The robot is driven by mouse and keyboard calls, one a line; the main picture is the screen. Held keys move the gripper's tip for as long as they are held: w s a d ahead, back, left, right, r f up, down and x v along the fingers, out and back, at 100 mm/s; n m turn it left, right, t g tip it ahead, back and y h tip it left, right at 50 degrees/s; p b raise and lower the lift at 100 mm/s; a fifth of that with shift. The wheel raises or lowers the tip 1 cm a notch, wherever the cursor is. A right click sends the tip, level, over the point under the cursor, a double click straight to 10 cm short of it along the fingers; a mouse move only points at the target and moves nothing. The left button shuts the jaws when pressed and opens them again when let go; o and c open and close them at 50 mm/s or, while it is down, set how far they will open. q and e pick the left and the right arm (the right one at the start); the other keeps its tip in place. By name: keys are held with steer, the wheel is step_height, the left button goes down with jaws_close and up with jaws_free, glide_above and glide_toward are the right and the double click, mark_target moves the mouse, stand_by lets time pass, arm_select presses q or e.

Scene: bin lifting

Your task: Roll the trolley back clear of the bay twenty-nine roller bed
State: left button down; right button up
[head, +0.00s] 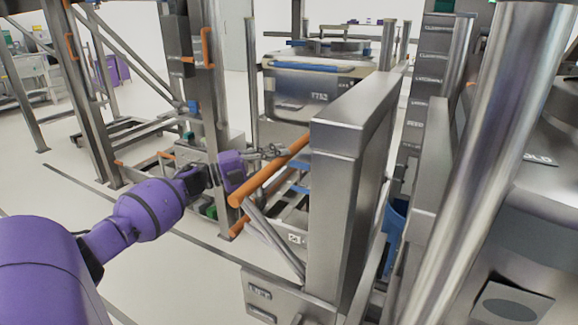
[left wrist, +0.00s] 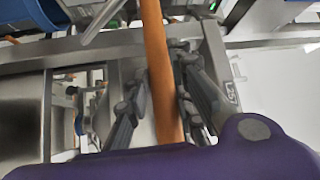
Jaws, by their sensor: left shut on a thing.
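My left gripper (head: 270,153) reaches in from the left and is shut on an orange handle bar (head: 262,182). In the left wrist view its dark fingers lie on both sides of the orange bar (left wrist: 153,50). The bar joins the steel frame of what looks like the trolley (head: 338,180), with a thick upright post and slanted tubes below. A labelled steel bin (head: 310,92) with a blue strip stands behind. I cannot tell which part is the bay twenty-nine roller bed; no such number is readable. My right gripper is out of view.
A steel column (head: 217,105) rises just behind my left gripper. A large steel vessel (head: 535,200) and a shiny post (head: 470,170) crowd the right. A blue container (head: 395,225) sits low between the frames. Pale floor (head: 175,275) is open at the lower left.

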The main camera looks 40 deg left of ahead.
arm_select(q)
steer(key=shift+s+a+r+b, duration=0.2)
steer(key=shift+a+b, duration=0.1)
steer(key=shift+a, duration=0.4)
steer(key=shift+s+a+r+b, duration=0.1)
steer(key=shift+a+r+b, duration=0.15)
steer(key=shift+a, duration=0.5)
steer(key=shift+s+a+r+b, duration=0.2)
steer(key=shift+a+b, duration=0.1)
steer(key=shift+a, duration=0.4)
steer(key=c, duration=1.7)
jaws_free()
steer(key=shift+w+d, duration=0.15)
steer(key=shift+o, duration=1.1)
steer(key=shift+w+d, duration=0.1)
steer(key=shift+d, duration=0.1)
steer(key=v, duration=1.2)
steer(key=shift+f, duration=0.25)
